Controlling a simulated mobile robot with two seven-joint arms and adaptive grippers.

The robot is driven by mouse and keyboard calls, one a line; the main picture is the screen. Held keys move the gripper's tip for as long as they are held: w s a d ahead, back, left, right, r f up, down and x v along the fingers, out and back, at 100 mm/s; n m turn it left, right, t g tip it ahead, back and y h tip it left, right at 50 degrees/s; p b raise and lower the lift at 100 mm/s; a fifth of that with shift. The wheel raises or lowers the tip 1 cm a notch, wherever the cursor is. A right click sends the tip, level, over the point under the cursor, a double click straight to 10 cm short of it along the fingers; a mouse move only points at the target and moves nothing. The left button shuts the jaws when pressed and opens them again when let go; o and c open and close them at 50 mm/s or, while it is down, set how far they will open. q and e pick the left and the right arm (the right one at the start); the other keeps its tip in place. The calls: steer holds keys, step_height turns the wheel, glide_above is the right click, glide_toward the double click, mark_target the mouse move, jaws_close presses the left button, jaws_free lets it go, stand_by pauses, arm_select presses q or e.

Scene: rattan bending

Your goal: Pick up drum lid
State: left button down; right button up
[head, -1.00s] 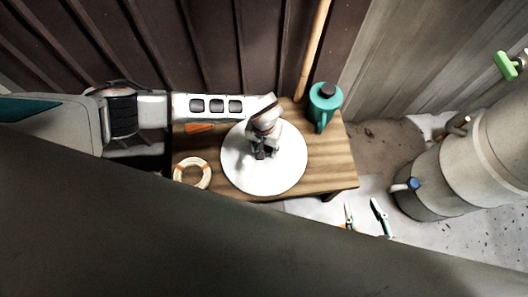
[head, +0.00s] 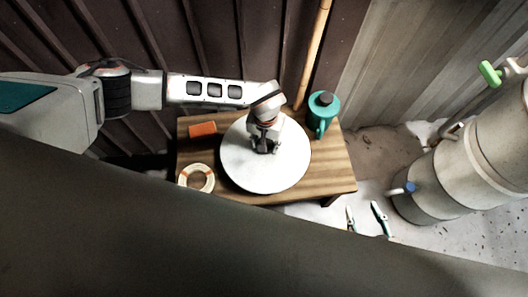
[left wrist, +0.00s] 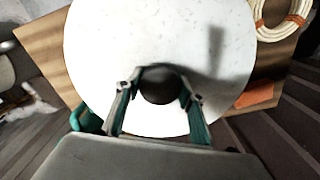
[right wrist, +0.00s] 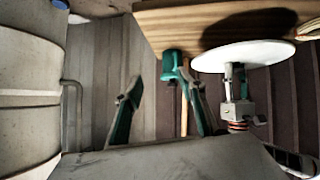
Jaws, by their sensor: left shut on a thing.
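The drum lid, a white round disc (head: 240,165), is in the head view over the wooden table. My left gripper (head: 264,148) is above its middle, shut on the lid from above. In the left wrist view the lid (left wrist: 110,60) fills the middle, with the fingers (left wrist: 161,78) either side of a dark round spot. In the right wrist view the lid (right wrist: 240,58) is nearly edge-on and apart from the tabletop, its shadow beside it. My right gripper (head: 361,205) is open and empty right of the table; its spread fingers also show in the right wrist view (right wrist: 158,80).
The wooden table (head: 335,170) carries a teal can (head: 322,112), an orange block (head: 203,129) and a pale coil (head: 209,181). A bamboo pole (head: 314,50) leans behind. A large pale tank (head: 460,175) stands at the right. Dark ribbed wall is close behind.

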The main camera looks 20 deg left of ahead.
arm_select(q)
step_height(320, 180, up, 10)
steer(key=shift+w+f+p, duration=0.1)
steer(key=shift+f+p, duration=0.05)
steer(key=shift+p, duration=0.9)
step_height(320, 180, up, 2)
arm_select(e)
steer(key=shift+s+d+f, duration=0.35)
steer(key=shift+s+d, duration=0.05)
steer(key=shift+s, duration=0.3)
